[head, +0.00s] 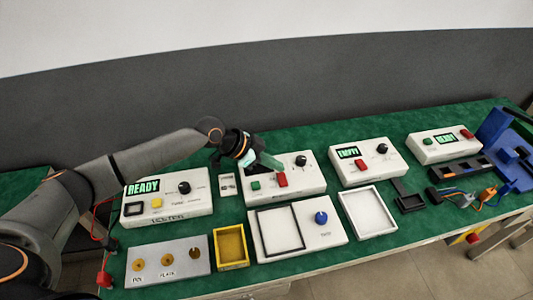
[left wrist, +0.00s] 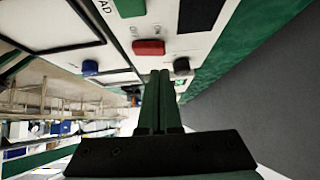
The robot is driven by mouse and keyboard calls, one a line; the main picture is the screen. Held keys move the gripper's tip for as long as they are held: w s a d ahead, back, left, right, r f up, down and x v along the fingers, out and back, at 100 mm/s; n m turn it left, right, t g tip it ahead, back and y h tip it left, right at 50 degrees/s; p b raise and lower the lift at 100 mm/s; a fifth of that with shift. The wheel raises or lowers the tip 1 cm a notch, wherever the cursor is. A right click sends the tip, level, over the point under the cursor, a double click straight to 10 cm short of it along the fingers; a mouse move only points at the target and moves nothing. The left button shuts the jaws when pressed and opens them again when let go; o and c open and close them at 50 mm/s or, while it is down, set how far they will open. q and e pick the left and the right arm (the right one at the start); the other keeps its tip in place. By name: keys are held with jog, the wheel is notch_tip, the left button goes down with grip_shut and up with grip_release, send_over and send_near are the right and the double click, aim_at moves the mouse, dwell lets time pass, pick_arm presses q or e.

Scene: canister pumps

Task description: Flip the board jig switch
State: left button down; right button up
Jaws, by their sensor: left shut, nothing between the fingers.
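A white box (head: 311,183) in the middle of the table carries a red rocker switch (head: 282,180), a green button (head: 255,185) and a black knob (head: 301,160). In the left wrist view the red switch (left wrist: 148,47) is just beyond and left of the fingertips, with the black knob (left wrist: 181,65) to their right. My left gripper (head: 268,161) is shut and empty, above this box, and hides part of its dark display. Its shut fingers show in the left wrist view (left wrist: 160,75). I cannot read which box is labelled board jig. My right gripper is not in view.
A tester (head: 168,208) reading READY stands left. A panel with a black frame and blue knob (head: 321,217) lies in front. A box reading EMPTY (head: 366,164) and another reading READY (head: 444,146) stand right. A yellow tray (head: 231,263) and white tray (head: 368,234) are near the front.

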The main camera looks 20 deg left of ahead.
aim_at(281, 174)
pick_arm(q)
jog(key=shift+f, duration=1.05)
jog(key=shift+w+f+b, duration=0.1)
jog(key=shift+f+b, duration=0.4)
jog(key=shift+b, duration=0.35)
jog(key=shift+a+r, duration=0.1)
jog(key=shift+r, duration=0.1)
jog(key=shift+p, duration=0.3)
